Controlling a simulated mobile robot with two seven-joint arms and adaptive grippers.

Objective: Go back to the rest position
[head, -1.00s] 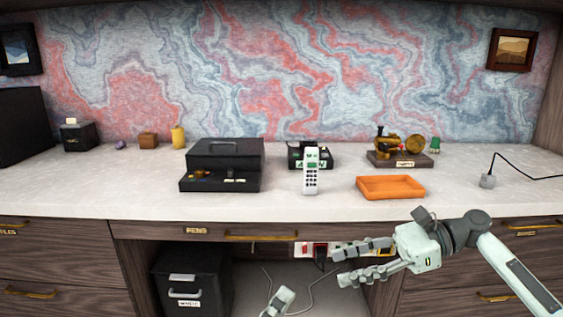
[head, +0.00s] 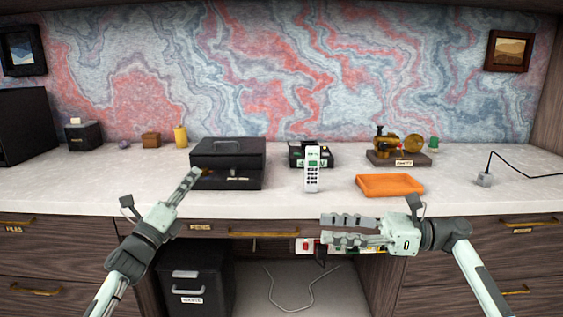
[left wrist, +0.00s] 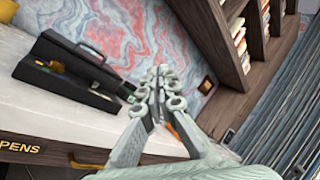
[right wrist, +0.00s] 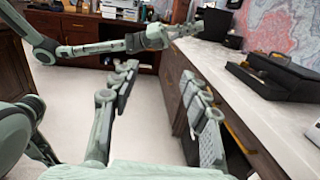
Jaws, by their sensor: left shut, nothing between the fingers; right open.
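My left gripper (head: 192,178) is shut and empty, in front of the desk's front edge at the left of the black box. It also shows in the left wrist view (left wrist: 160,75) with its fingers together. My right gripper (head: 324,229) is open and empty, in front of the drawers below the desktop's edge. In the right wrist view its two fingers (right wrist: 165,95) stand apart with floor and drawer fronts between them. My left arm also shows in the right wrist view (right wrist: 150,40).
On the desktop (head: 90,185) stand an open black box (head: 228,155), a white phone (head: 312,172), an orange tray (head: 390,185) and a brass device (head: 398,150). A black cabinet (head: 190,285) stands under the desk. A grey plug (head: 484,180) lies at right.

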